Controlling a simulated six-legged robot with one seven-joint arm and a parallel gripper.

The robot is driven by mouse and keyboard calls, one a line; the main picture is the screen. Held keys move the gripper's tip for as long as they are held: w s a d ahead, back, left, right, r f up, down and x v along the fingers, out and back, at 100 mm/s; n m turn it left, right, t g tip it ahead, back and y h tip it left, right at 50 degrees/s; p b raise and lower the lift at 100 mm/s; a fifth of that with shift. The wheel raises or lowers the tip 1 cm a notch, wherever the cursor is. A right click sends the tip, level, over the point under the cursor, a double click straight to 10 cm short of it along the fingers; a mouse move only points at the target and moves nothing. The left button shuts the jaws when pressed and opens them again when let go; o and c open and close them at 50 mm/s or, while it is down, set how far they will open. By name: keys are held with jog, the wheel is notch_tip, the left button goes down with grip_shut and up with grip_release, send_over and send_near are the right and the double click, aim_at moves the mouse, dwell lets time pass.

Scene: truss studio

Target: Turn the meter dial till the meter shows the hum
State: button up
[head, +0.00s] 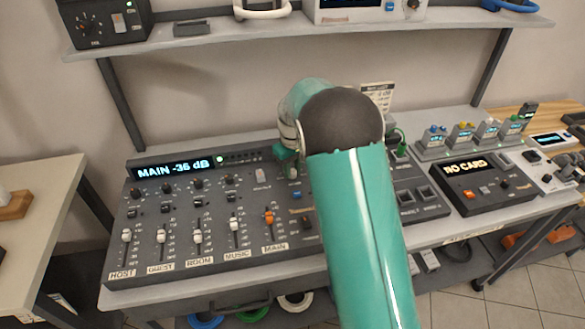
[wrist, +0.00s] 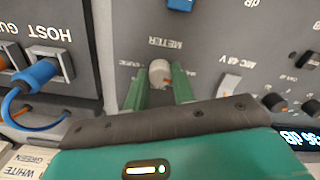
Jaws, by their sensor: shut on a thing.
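The mixing console (head: 150,215) stands on the bench, and its meter display (head: 172,169) reads "MAIN -36 dB". Part of that display also shows in the wrist view (wrist: 296,138). The meter dial (wrist: 160,72) is a small pale round knob beside the label "METER", which appears upside down there. My gripper (wrist: 160,88) has its two green fingers on either side of the dial and is shut on it.
Several faders (head: 198,237) line the console's front. A recorder (head: 487,187) showing "NO CARD" stands to the right. A blue cable (wrist: 38,74) is plugged in near my gripper. A shelf (head: 300,30) with equipment hangs above the bench.

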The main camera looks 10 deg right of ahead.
aim_at(293, 171)
jog(key=m, duration=0.6)
jog(key=shift+m, duration=0.3)
jog(key=shift+r, duration=0.1)
dwell(0.3)
jog(key=o, duration=1)
notch_tip(293, 171, up, 14)
